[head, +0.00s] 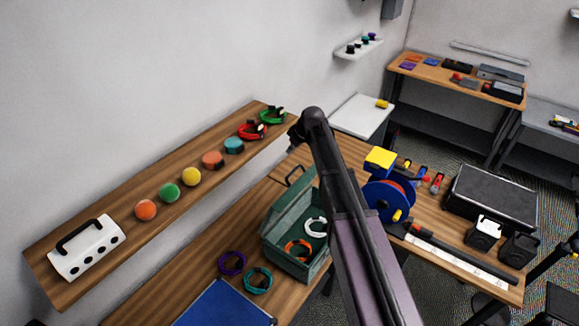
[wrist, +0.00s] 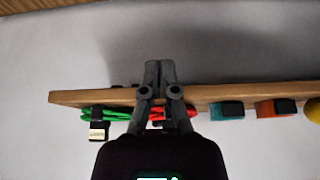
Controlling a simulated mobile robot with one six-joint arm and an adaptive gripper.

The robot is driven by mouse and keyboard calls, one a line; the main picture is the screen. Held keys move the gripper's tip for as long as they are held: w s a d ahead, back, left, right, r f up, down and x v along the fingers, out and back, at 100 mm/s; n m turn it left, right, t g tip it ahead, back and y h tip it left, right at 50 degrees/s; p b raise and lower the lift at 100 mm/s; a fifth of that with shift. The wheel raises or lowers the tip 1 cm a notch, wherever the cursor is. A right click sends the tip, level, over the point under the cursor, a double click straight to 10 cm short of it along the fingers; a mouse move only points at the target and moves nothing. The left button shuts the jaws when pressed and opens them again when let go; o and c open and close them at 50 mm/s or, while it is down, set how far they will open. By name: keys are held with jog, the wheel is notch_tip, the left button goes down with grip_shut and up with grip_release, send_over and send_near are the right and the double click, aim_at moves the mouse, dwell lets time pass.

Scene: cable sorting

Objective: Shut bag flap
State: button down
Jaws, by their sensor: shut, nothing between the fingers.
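A green box-like bag (head: 268,243) stands open on the wooden workbench in the head view, its flap (head: 292,205) raised at the back. An orange cable coil (head: 297,248) and a white cable coil (head: 316,227) lie inside; my arm hides its right side. My gripper (wrist: 160,66) is shut and empty in the wrist view, in front of the wall shelf's edge. In the head view it is mostly hidden behind my arm, near the shelf's right end. It is apart from the bag, which does not show in the wrist view.
The wall shelf (head: 112,266) holds a red coil (head: 253,131), a green coil (head: 273,117), several coloured round items and a white holder (head: 87,247). Purple (head: 232,262) and teal (head: 257,280) coils lie left of the bag. A blue reel (head: 389,194) stands right of my arm.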

jog(key=shift+f, duration=0.15)
notch_tip(320, 180, down, 9)
jog(key=b, duration=0.9)
jog(key=shift+w+a, duration=0.15)
jog(key=shift+a, duration=0.1)
dwell(0.5)
jog(key=shift+f+b, duration=0.15)
jog(key=shift+b, duration=0.15)
